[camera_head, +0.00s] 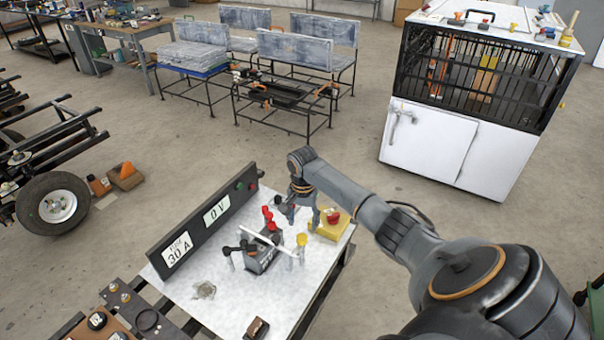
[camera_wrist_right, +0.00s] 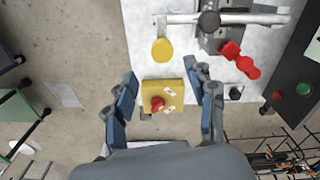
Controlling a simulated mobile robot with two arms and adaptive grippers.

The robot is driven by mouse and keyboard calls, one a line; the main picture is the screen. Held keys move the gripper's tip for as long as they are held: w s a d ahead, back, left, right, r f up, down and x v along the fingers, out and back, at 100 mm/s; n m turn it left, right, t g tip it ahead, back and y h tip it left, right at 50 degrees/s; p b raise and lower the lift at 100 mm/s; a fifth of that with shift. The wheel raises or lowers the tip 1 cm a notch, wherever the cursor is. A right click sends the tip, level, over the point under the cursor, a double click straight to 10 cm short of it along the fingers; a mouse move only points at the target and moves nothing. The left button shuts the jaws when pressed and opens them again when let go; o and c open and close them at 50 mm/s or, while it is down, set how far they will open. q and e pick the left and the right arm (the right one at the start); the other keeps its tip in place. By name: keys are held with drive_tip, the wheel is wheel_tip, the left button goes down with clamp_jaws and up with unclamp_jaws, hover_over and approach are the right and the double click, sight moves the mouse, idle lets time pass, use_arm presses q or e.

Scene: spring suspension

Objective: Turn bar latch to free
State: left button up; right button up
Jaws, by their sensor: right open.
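A white bar (camera_head: 283,246), likely the bar latch, lies across a dark switch block (camera_head: 261,257) on the pale tabletop. In the right wrist view, the bar (camera_wrist_right: 238,18) runs across the top of the picture. A yellow knob (camera_head: 301,240) stands near one end of it, and shows below the bar in the wrist view (camera_wrist_right: 162,50). My right gripper (camera_head: 303,213) is open and empty above the table. Its fingers straddle the line of sight to a yellow box (camera_wrist_right: 174,92) with a red button, apart from the bar. My left gripper is not in view.
Red knobs (camera_head: 268,217) and black levers (camera_head: 234,248) crowd the block. A dark panel (camera_head: 208,226) with "30 A" and "0 V" signs borders the table's left side. The front of the tabletop (camera_head: 235,305) is mostly bare, with a small brown block (camera_head: 257,328).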

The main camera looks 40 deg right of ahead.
sight(302, 236)
drive_tip(key=f, duration=0.4)
drive_tip(key=shift+w, duration=0.2)
wheel_tip(302, 236, down, 3)
drive_tip(key=shift+r, duration=0.2)
drive_tip(key=shift+f, duration=0.15)
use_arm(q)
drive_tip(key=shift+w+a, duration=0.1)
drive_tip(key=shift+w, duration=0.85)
use_arm(e)
drive_tip(key=c, duration=1.1)
